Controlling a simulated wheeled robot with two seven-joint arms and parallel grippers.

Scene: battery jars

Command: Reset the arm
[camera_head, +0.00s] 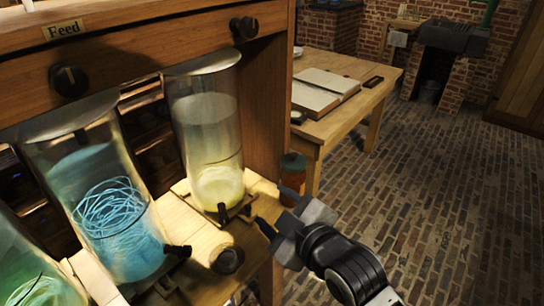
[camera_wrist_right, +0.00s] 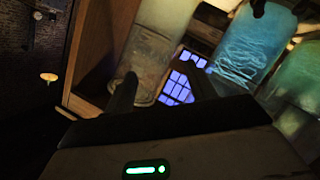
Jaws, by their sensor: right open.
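My right gripper (camera_head: 276,210) is open at the front right edge of the wooden bench (camera_head: 262,190). Nothing shows between its fingers, which also appear in the right wrist view (camera_wrist_right: 162,86). A glass jar with pale yellow contents (camera_head: 220,185) stands on the bench, left of the gripper and apart from it. A jar with blue strands (camera_head: 112,215) stands further left; it also shows in the wrist view (camera_wrist_right: 245,45). A green jar (camera_head: 35,285) is cut off at the lower left. My left gripper is not in view.
A dark red lidded container (camera_head: 293,172) stands close behind the right gripper. Black knobs (camera_head: 244,27) project above the jars. A table (camera_head: 345,65) with an open book stands behind; the brick floor at right is clear.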

